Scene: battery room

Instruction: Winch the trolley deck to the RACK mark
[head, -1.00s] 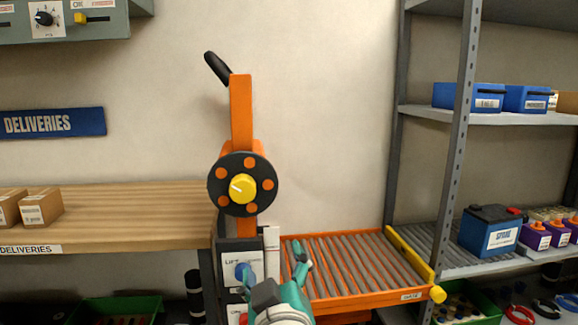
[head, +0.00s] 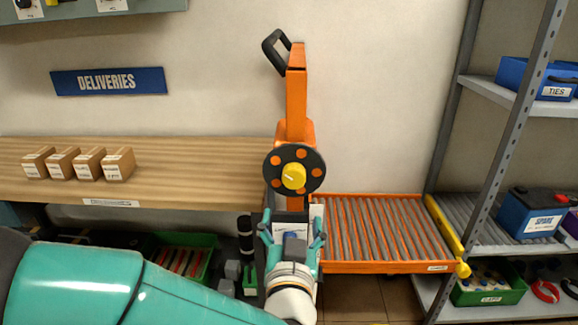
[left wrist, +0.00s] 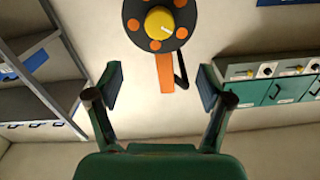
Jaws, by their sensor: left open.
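The trolley has an orange upright mast (head: 297,95) with a black handle at its top. A black winch wheel (head: 294,170) with orange spots and a yellow hub is on the mast; it also shows at the top of the left wrist view (left wrist: 157,24). The orange-framed roller deck (head: 385,230) extends right from the mast, close to the rack. My left gripper (head: 293,238) is open and empty, just below the wheel in the head view. In the left wrist view its fingers (left wrist: 160,87) stand wide apart, with the wheel beyond them. No RACK mark is readable. My right gripper is out of view.
A wooden deliveries bench (head: 200,165) with several cartons stands left of the mast. A grey rack (head: 508,250) at right holds a blue battery labelled SPARE (head: 532,212). A yellow bar (head: 448,235) lies along the deck's right end. Green bins sit low on both sides.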

